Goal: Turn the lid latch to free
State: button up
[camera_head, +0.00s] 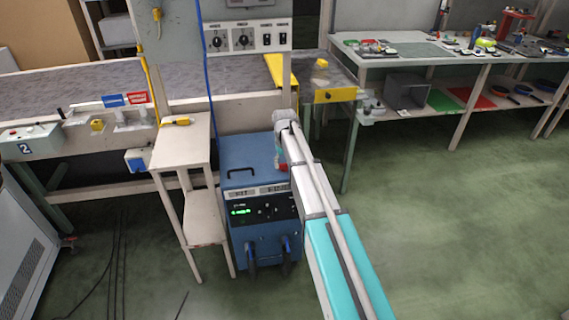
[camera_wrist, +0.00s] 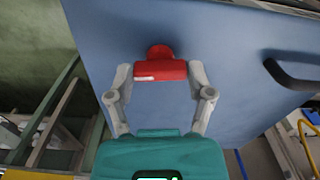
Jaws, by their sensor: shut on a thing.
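The red lid latch (camera_wrist: 160,70) is a short bar with a rounded hub above it, on a plain blue surface. In the wrist view the bar lies crosswise between the fingertips of my gripper (camera_wrist: 161,72). One finger touches each end of the bar, so my gripper is shut on it. In the head view the blue machine (camera_head: 248,160) stands on the floor, with a black handle on its top and a green-lit front panel.
A narrow stand (camera_head: 181,147) with a yellow-handled tool on top is left of the blue machine. A conveyor (camera_head: 60,90) runs behind. A workbench (camera_head: 405,50) with tools is at the back right. Open green floor lies to the right.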

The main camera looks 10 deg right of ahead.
jog(key=shift+m, duration=0.8)
jog(key=o, duration=1.1)
jog(key=shift+n, duration=0.4)
